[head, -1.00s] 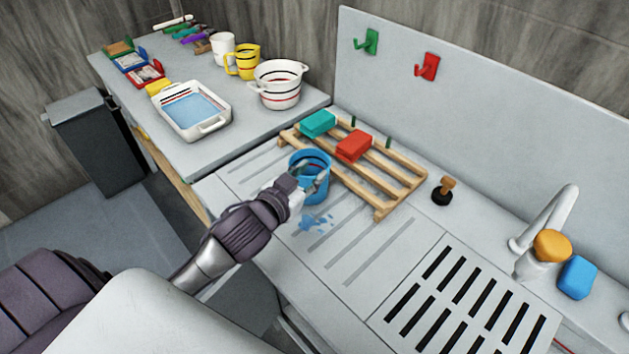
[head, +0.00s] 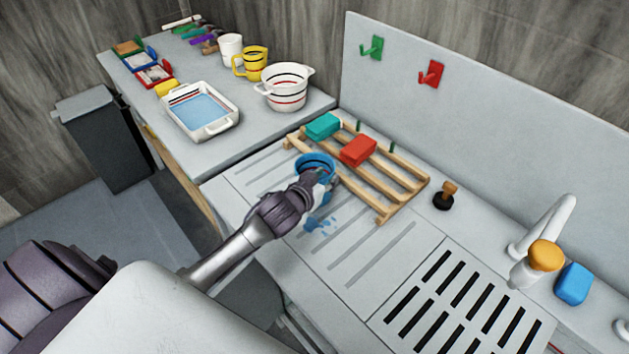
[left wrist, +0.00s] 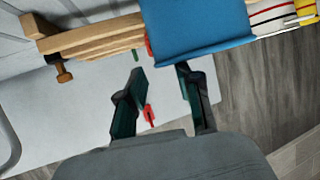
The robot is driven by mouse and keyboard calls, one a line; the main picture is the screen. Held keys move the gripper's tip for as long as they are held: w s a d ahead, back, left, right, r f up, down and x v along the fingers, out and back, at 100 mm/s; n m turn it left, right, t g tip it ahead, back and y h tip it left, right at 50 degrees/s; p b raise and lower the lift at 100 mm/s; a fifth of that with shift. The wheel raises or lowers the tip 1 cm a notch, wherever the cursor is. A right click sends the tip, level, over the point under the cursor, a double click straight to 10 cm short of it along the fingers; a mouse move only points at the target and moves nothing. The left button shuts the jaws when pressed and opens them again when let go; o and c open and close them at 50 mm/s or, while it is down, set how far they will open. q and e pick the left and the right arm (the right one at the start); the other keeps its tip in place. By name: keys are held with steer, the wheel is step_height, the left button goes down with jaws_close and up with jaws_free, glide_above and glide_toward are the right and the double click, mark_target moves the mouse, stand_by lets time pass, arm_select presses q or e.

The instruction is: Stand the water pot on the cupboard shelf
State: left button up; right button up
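A blue pot (head: 314,163), which looks like the water pot, stands upright on the ridged drainboard, in front of a wooden rack. My left gripper (head: 320,178) is at its near right side and hides much of its body. In the left wrist view the blue pot (left wrist: 195,28) fills the top middle. The two dark fingers (left wrist: 160,72) are spread apart, with their tips close to the pot's edge. I cannot tell whether they touch it. My right gripper is not in view. I cannot make out a cupboard shelf.
The wooden rack (head: 395,188) bears a teal block (head: 323,126) and a red block (head: 359,150). A striped white pot (head: 286,88) and a white tray (head: 229,127) stand on the left counter. A tap (head: 545,228) stands at right.

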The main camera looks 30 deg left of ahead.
arm_select(q)
steer(key=shift+x, duration=1.55)
steer(key=shift+s, duration=0.1)
jaws_close()
